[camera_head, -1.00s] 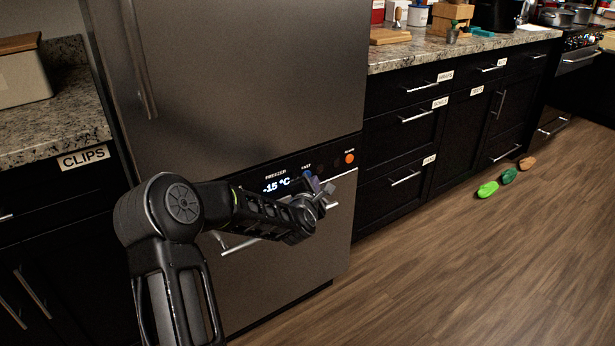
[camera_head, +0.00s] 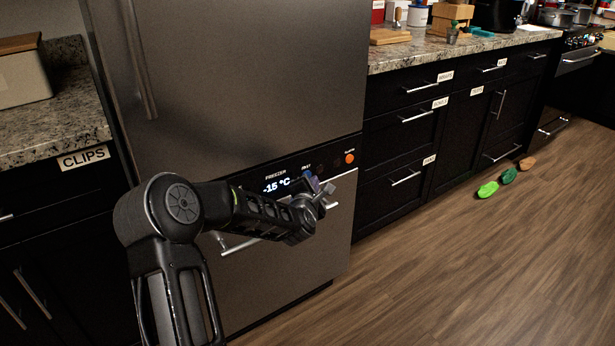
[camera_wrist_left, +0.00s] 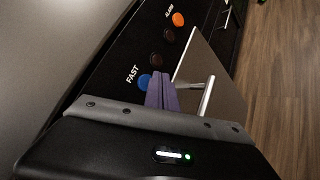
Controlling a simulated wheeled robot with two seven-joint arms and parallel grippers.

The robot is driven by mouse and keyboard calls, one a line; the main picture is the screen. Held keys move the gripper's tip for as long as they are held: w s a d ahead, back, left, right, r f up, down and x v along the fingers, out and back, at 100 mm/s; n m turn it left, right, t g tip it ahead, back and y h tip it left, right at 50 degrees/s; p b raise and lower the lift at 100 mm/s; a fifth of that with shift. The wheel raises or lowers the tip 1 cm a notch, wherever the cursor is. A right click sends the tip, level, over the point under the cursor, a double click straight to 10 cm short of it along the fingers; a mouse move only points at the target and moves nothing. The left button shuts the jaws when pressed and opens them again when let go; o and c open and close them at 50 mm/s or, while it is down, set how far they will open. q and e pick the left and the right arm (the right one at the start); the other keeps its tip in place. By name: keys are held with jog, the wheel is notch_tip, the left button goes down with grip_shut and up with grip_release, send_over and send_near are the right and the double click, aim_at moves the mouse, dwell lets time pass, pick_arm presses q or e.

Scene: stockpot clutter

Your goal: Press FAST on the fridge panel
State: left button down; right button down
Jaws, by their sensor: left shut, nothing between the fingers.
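The fridge panel (camera_head: 329,163) is a black strip across the steel fridge. It shows a lit FREEZER display (camera_head: 276,185) reading -15 °C. In the left wrist view the FAST button (camera_wrist_left: 144,82) is blue and round, beside its white FAST label (camera_wrist_left: 132,74). My left gripper (camera_head: 325,190) is in front of the panel, just below the FAST label. Its purple fingers (camera_wrist_left: 162,92) are shut and empty, with their tips right beside the blue button. I cannot tell whether they touch it. My right gripper is not in view.
Two dark buttons (camera_wrist_left: 156,60) and an orange ALARM button (camera_wrist_left: 178,19) sit farther along the panel. A drawer handle (camera_wrist_left: 206,96) sticks out below it. Green and brown items (camera_head: 488,189) lie on the floor at right. The wood floor in front is clear.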

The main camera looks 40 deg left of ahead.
pick_arm(q)
jog(key=shift+a, duration=0.1)
dwell(0.6)
jog(key=shift+w+a+b, duration=0.1)
jog(key=shift+a+b, duration=0.2)
jog(key=shift+b, duration=0.05)
jog(key=shift+w+a, duration=0.1)
jog(key=shift+a, duration=0.25)
dwell(0.5)
jog(key=shift+d+b, duration=0.15)
jog(key=shift+b, duration=0.15)
jog(key=shift+s+d, duration=0.25)
jog(key=shift+d, duration=0.3)
jog(key=shift+d, duration=0.1)
jog(key=shift+s+d+b, duration=0.15)
jog(key=shift+s+d, duration=0.1)
jog(key=shift+d, duration=0.55)
jog(key=shift+s+d+b, duration=0.1)
jog(key=shift+s+d, duration=0.1)
jog(key=shift+d, duration=0.55)
jog(key=shift+s+d+b, duration=0.15)
jog(key=shift+s+d, duration=0.1)
jog(key=shift+d, duration=0.55)
